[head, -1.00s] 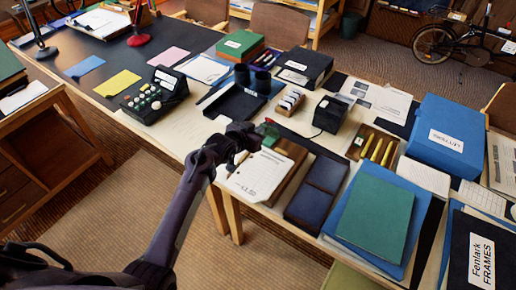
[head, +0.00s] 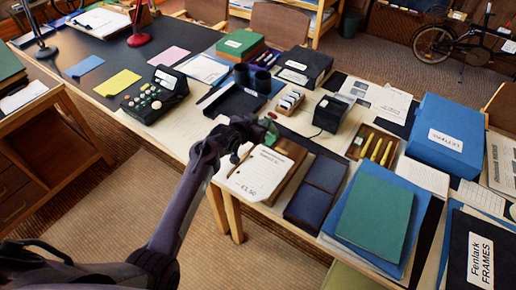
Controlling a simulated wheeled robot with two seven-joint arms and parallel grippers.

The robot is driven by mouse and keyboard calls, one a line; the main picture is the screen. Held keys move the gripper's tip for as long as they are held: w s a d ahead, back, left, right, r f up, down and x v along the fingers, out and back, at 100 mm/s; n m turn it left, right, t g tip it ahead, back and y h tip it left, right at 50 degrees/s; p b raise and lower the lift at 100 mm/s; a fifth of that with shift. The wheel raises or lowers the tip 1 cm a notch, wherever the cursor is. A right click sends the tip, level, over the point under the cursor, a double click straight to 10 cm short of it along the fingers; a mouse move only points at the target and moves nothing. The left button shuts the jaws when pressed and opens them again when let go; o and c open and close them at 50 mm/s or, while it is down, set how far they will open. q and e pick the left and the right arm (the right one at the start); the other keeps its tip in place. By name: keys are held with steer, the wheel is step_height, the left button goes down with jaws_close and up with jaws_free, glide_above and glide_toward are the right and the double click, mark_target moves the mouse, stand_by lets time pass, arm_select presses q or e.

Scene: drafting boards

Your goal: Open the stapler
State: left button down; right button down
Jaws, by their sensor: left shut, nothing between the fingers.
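A small green object (head: 271,133), which looks like the stapler, sits at the far edge of the papers on the near table. It is small and partly hidden by my gripper, so I cannot tell how far its top is raised. My left gripper (head: 263,127) is shut and empty, its tips right at the green object; I cannot tell whether they touch it. My left arm reaches up from the bottom left. My right gripper is not in view.
A printed sheet (head: 258,173) lies below the gripper. A black tray (head: 236,103), a card holder (head: 289,101) and a dark box (head: 330,115) stand behind. Clutter leaves little free room.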

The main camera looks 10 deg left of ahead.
mark_target(266, 118)
arm_select(q)
steer(key=shift+w+d+r, duration=0.25)
steer(key=shift+w+r, duration=0.15)
steer(key=shift+w, duration=0.2)
steer(key=shift+w+d+r+b, duration=0.15)
steer(key=shift+w+d, duration=0.05)
steer(key=shift+w, duration=0.25)
steer(key=shift+w+d+r+b, duration=0.15)
steer(key=shift+w, duration=0.25)
steer(key=shift+w, duration=0.1)
steer(key=shift+w+d+r+b, duration=0.15)
steer(key=shift+w+b, duration=0.1)
steer(key=shift+w, duration=0.15)
steer(key=shift+w+d+r+b, duration=0.15)
steer(key=shift+w+b, duration=0.1)
steer(key=shift+w, duration=0.15)
steer(key=shift+w+f, duration=0.1)
